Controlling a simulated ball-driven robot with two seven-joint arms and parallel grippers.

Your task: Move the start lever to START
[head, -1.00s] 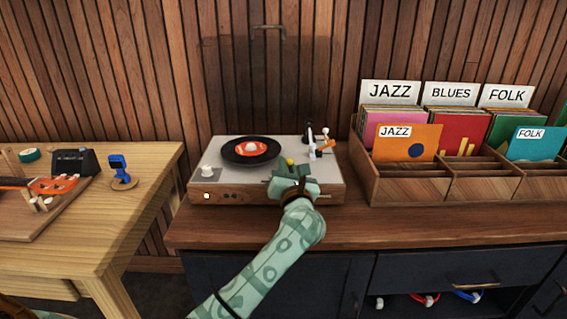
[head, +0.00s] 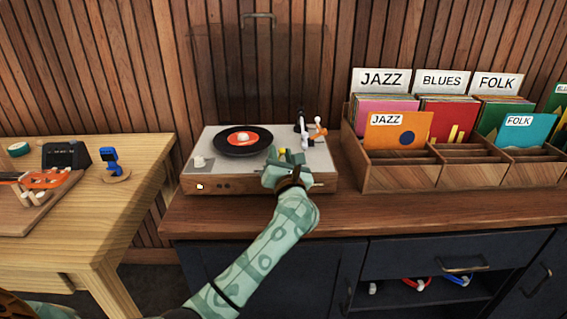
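The record player (head: 228,178) stands on the wooden counter, with a black record with an orange label (head: 242,140) on its platter. A small yellow knob (head: 282,151), which looks like the start lever's tip, shows at the right front of its top. My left gripper (head: 284,155) is over that spot, its fingers apart with the knob showing between them. I cannot tell whether they touch it. The lever's shaft and any START marking are hidden by the gripper. My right gripper is not in view.
The tonearm (head: 308,130) with its orange and white parts stands close behind and right of my gripper. A white knob (head: 199,162) is at the player's left. The clear lid (head: 258,70) is raised. A record crate (head: 400,178) stands at the right, a wooden table (head: 120,212) at the left.

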